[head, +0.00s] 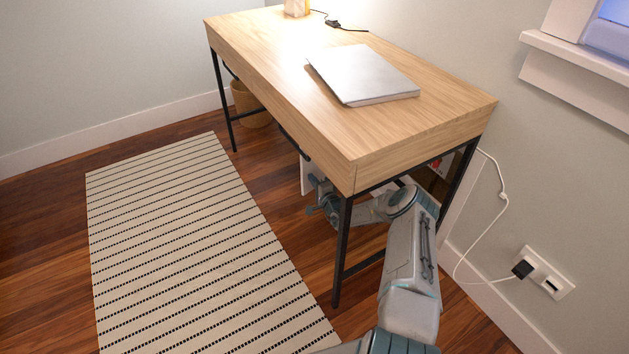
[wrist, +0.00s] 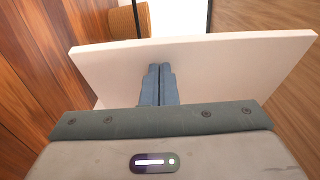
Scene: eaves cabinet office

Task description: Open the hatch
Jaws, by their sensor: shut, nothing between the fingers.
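A white panel, which looks like the hatch door (head: 307,176), shows under the desk, mostly hidden by the desk and my arm. In the wrist view the panel (wrist: 220,62) spans the picture in front of my gripper, with its long edge on top. My gripper (head: 318,187) is under the desk, close to the panel. In the wrist view its fingers (wrist: 159,70) are together with nothing between them, against or just before the panel face; I cannot tell if they touch. The panel's hinge and the hatch opening are not clearly visible.
The wooden desk (head: 270,60) with black legs stands over my arm, a leg (head: 342,250) close beside it. A closed laptop (head: 362,74) lies on top. A wicker basket (head: 250,103) stands behind. A cable (head: 500,205) runs to the wall socket (head: 543,272). The striped rug (head: 190,240) is clear.

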